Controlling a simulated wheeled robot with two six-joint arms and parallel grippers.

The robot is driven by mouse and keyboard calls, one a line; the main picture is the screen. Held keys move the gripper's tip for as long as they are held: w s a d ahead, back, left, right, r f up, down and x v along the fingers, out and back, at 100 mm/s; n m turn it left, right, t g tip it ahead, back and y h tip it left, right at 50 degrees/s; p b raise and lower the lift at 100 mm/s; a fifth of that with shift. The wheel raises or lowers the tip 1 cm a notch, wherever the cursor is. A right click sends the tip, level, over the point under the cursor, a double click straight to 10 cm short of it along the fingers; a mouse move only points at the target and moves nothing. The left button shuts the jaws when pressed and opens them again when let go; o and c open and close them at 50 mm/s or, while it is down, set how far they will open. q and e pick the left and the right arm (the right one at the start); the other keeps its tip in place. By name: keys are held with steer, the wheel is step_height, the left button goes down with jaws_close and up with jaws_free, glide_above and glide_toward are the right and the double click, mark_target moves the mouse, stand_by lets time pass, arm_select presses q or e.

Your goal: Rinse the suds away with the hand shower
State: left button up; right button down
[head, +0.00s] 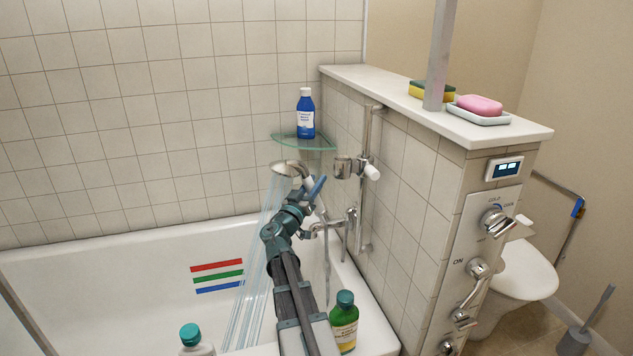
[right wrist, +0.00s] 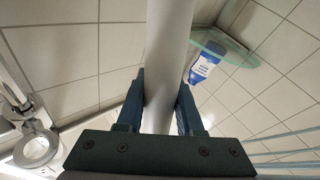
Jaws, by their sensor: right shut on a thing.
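My right gripper (head: 314,188) is shut on the handle of the hand shower (head: 289,168), above the right end of the bathtub (head: 80,270). Water streams (head: 252,275) fall from the shower head down into the tub. In the right wrist view the pale round handle (right wrist: 168,50) runs between the two fingers of the gripper (right wrist: 162,88). Coloured stripes (head: 217,275) in red, green and blue mark the tub's inner wall, left of the water. I can make out no suds. The left gripper is out of view.
A blue bottle (head: 306,118) stands on a glass corner shelf (head: 288,141) behind the shower head. The empty holder (head: 343,167) is on the wall rail. A green bottle (head: 344,322) and a teal-capped bottle (head: 195,340) are in front. A tiled half wall (head: 420,190) bounds the right.

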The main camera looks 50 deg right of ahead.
steer(key=a+r+m+p, duration=0.1)
steer(key=a+r+p, duration=0.3)
steer(key=r+p, duration=0.7)
steer(key=a+r+m+g+y+p, duration=0.1)
steer(key=a+r+p, duration=0.4)
steer(key=r+p, duration=0.6)
steer(key=a+r+m+y+p, duration=0.1)
steer(key=a+r+p, duration=0.4)
steer(key=r+p, duration=0.6)
steer(key=shift+s+r+p, duration=0.25)
steer(key=shift+r+p, duration=0.15)
steer(key=shift+p, duration=2.35)
stand_by(0.6)
